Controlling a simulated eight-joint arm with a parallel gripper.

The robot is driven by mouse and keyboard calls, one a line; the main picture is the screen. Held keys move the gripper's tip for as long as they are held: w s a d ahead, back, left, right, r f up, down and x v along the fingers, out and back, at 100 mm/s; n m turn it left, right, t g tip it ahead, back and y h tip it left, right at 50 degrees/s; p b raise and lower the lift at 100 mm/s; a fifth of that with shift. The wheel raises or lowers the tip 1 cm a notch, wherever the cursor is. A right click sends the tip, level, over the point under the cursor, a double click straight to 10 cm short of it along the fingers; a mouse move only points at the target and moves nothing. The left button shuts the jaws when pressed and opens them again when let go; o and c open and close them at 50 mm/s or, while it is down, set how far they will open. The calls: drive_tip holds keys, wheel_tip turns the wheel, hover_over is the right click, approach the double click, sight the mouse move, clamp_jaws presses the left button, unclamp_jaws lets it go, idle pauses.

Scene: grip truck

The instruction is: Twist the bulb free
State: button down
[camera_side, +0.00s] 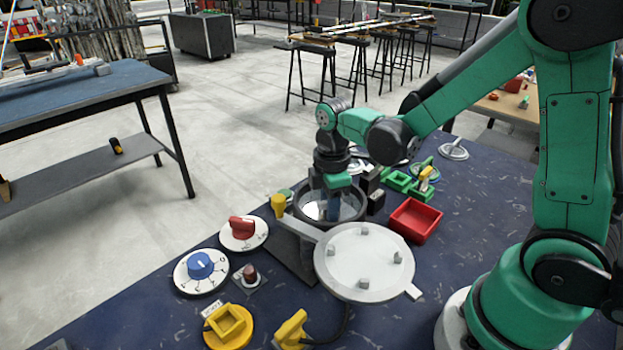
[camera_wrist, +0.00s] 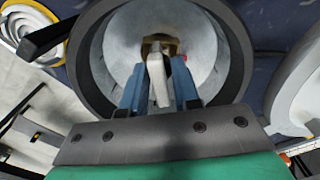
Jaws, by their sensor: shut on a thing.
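The lamp housing is a black-rimmed round bowl (camera_side: 300,206) with a pale reflective inside, standing on the blue table in the side view. In the wrist view its dark rim (camera_wrist: 240,52) circles the gripper's fingers. My gripper (camera_side: 333,205) points down into the bowl. In the wrist view its two blue fingers (camera_wrist: 160,92) are shut on a whitish bulb (camera_wrist: 157,78) between them. A brownish socket (camera_wrist: 160,45) shows behind the bulb at the bowl's centre. Whether the bulb still sits in the socket cannot be told. In the side view the bulb is hidden.
A round white lid (camera_side: 364,245) with small lugs is beside the bowl. A red tray (camera_side: 415,221) and green blocks (camera_side: 398,180) lie to its right. A red knob (camera_side: 242,229), a blue knob (camera_side: 201,265) and yellow parts (camera_side: 229,325) crowd the left front.

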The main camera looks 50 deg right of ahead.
drive_tip(key=n, duration=0.9)
drive_tip(key=shift+n, duration=0.4)
drive_tip(key=c, duration=0.7)
unclamp_jaws()
drive_tip(key=shift+r, duration=3.8)
